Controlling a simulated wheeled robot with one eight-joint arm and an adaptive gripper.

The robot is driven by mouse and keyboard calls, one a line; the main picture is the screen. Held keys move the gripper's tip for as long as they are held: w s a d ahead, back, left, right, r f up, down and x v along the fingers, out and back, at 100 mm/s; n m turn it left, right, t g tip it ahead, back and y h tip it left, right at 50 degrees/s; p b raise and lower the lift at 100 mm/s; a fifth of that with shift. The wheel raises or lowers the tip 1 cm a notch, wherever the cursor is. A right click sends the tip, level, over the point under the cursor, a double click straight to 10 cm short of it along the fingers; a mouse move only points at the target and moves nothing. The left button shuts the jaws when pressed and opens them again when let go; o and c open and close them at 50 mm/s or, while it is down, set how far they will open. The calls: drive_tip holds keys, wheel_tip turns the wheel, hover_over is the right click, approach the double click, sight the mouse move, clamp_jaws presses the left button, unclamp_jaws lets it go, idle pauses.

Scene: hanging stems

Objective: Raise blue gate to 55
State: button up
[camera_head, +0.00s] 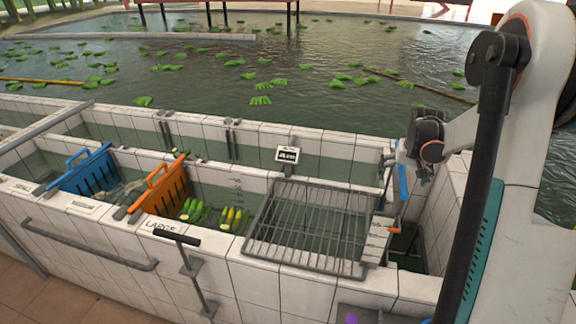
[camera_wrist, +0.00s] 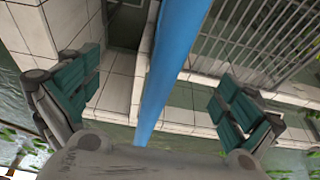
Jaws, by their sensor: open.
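In the wrist view a long blue bar (camera_wrist: 178,60) runs between my fingers, with space on both sides. My gripper (camera_head: 424,178) is just right of the blue bar in the head view. In the wrist view my gripper (camera_wrist: 160,98) is open, its green pads apart and not touching the bar. A white scale plate (camera_head: 376,243) with an orange pointer (camera_head: 393,230) stands below the bar. Its numbers are too small to read.
A metal grate (camera_head: 310,225) covers the trough left of the scale plate. A small display (camera_head: 287,155) stands on the middle wall.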

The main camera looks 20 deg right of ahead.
drive_tip(key=shift+r, duration=0.1)
drive_tip(key=shift+p+v, duration=2.8)
drive_tip(key=shift+v, duration=2.65)
drive_tip(key=shift+s, duration=0.1)
drive_tip(key=s+a+f+n+t+b, duration=0.1)
drive_tip(key=s+a+f+n+b, duration=0.3)
drive_tip(key=a, duration=0.7)
drive_tip(key=s+a+n+y+b, duration=0.1)
drive_tip(key=a+n+b, duration=0.1)
drive_tip(key=a+b, duration=0.65)
drive_tip(key=s+a+f+n+t+b, duration=0.1)
drive_tip(key=s+a+f+n+b, duration=0.15)
drive_tip(key=a, duration=1.05)
drive_tip(key=s+a+f+n+t+y+b, duration=0.1)
drive_tip(key=s+a+f+b, duration=0.3)
drive_tip(key=s+f+b, duration=0.25)
drive_tip(key=s+a+f+t+b, duration=0.1)
drive_tip(key=s+a+f+b, duration=0.2)
drive_tip(key=s+f+b, duration=0.4)
drive_tip(key=d+m, duration=0.1)
drive_tip(key=d+r+m, duration=0.1)
drive_tip(key=d, duration=0.1)
drive_tip(key=d+m+p, duration=0.1)
drive_tip(key=shift+w+d+r, duration=0.2)
drive_tip(key=shift+w, duration=0.05)
